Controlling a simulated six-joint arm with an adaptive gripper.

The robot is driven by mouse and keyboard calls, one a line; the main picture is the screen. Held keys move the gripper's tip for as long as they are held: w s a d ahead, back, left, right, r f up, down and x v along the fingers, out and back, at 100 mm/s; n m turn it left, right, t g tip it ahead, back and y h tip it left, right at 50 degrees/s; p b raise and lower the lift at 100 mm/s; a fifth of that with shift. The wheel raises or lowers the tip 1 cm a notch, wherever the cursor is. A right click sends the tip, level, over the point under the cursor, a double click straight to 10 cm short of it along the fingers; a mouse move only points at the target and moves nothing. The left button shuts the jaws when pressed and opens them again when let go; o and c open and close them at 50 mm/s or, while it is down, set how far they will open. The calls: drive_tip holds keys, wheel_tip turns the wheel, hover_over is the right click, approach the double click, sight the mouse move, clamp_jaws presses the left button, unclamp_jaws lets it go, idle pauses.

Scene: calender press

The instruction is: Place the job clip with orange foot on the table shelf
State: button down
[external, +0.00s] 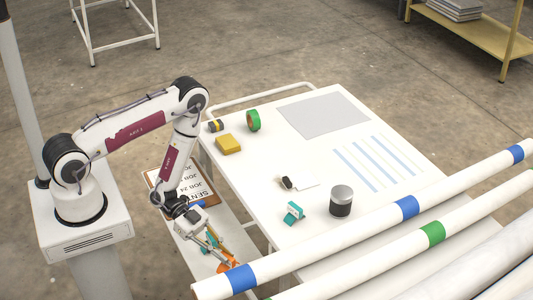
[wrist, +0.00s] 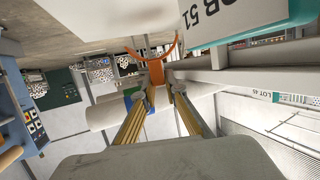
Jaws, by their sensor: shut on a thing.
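My gripper (external: 220,254) reaches down over the low white shelf beside the table in the external view. In the wrist view its two fingers (wrist: 157,88) are closed on an orange piece (wrist: 156,72) with a curved orange band above it. The orange part also shows at the fingertips in the external view (external: 229,264). A teal piece (external: 209,243) shows beside the fingers. In the wrist view a white card marked JOB 51 with a teal edge (wrist: 296,18) is at the upper right; whether it joins the orange piece I cannot tell. Contact with the shelf (external: 188,250) is unclear.
A clipboard (external: 200,190) lies at the shelf's far end. The table (external: 260,180) holds another teal clip (external: 293,212), a dark jar (external: 341,201), a yellow block (external: 229,144) and a green tape roll (external: 253,120). Long white rolls (external: 330,235) pass close right of my gripper.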

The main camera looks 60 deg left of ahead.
drive_tip(key=shift+f, duration=1)
drive_tip(key=shift+f, duration=0.6)
drive_tip(key=c, duration=2)
unclamp_jaws()
drive_tip(key=shift+a, duration=0.1)
drive_tip(key=shift+v, duration=1.25)
drive_tip(key=shift+s+a+r, duration=0.1)
drive_tip(key=shift+a+r, duration=0.05)
drive_tip(key=shift+r, duration=3.45)
